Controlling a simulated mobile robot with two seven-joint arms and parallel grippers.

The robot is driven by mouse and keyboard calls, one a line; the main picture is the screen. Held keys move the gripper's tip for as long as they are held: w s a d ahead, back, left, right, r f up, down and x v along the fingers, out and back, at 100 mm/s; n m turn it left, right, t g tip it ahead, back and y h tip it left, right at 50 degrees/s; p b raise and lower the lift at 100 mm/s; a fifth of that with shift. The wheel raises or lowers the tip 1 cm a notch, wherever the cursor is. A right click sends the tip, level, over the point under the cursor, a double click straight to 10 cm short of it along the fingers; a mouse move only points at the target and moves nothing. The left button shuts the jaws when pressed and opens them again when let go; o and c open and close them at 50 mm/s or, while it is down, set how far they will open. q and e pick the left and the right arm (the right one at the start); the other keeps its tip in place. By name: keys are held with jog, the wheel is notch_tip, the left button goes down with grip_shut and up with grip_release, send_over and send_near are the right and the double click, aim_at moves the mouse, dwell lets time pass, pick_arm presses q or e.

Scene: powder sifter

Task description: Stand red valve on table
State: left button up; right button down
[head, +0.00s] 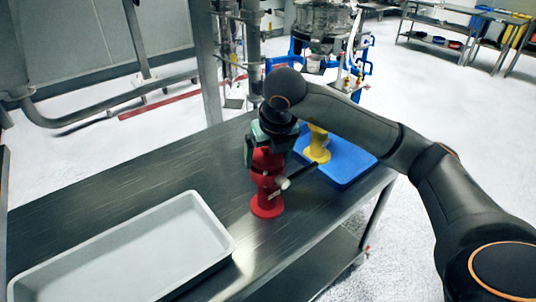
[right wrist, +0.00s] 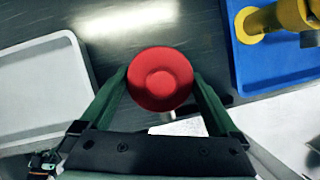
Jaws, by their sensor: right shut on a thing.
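The red valve (head: 267,204) is upright over the dark metal table (head: 110,205), its round base down. Its base appears to be at the tabletop, but I cannot tell for sure whether it touches. My right gripper (head: 264,151) comes from above and is shut on the upper part of the valve. In the right wrist view, the valve's round red top (right wrist: 160,79) sits between the two green fingers. A pale stub sticks out from the valve's side. My left gripper is not in view.
A grey tray (head: 208,215) lies at the front left of the table. A blue tray (head: 348,173) with a yellow valve (head: 317,146) is to the right, close to the red valve. The table's left middle is clear. Machinery (head: 322,28) stands behind.

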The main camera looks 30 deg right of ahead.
grip_release()
jog(key=shift+f, duration=0.1)
jog(key=shift+r, duration=0.35)
jog(key=p+v, duration=0.1)
jog(key=v, duration=1)
jog(key=shift+s+r, duration=0.25)
jog(key=shift+r, duration=0.05)
jog(key=shift+a, duration=0.1)
